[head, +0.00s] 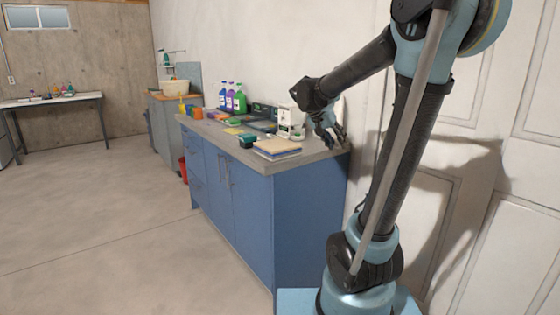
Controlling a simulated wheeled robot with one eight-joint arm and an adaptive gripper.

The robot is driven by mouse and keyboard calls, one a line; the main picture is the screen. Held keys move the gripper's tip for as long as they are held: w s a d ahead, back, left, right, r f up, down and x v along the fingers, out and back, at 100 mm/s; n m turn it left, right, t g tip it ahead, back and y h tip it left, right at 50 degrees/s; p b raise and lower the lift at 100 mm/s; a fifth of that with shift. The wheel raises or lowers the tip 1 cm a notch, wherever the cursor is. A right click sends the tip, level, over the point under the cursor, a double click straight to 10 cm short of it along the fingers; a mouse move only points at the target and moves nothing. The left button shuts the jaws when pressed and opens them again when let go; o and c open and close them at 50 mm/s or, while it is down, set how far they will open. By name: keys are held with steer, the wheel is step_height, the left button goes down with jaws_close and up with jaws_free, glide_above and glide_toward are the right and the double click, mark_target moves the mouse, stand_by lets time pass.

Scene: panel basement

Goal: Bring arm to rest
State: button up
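My arm rises at the right of the head view, bends at the top and reaches left and down over the near right end of a blue cabinet's grey countertop (235,150). My gripper (334,143) points down just above or at the counter's right end, near the white wall. Its fingers look spread apart, with nothing visible between them. Whether the fingertips touch the counter is too small to tell. A small white boxed device (291,121) stands on the counter just left of my gripper.
Green and purple bottles (239,101) stand farther back. A red bucket (183,170) sits on the floor beyond the blue cabinet (235,190). A white panelled door is close on the right. The floor at left is clear.

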steer(key=s+f+n+y, duration=0.2)
steer(key=s+f, duration=0.4)
steer(key=s, duration=0.4)
steer(key=s+a+f+n+g+y, duration=0.1)
steer(key=s+f+n+y, duration=0.1)
steer(key=s+f, duration=0.4)
steer(key=s+a+f+n+y, duration=0.1)
steer(key=s+f+n+y, duration=0.1)
steer(key=s+f, duration=0.5)
steer(key=s, duration=0.6)
steer(key=shift+s+g+y, duration=0.3)
steer(key=shift+s+g, duration=0.1)
steer(key=shift+w+f, duration=0.2)
steer(key=shift+w, duration=0.3)
steer(key=shift+o, duration=0.2)
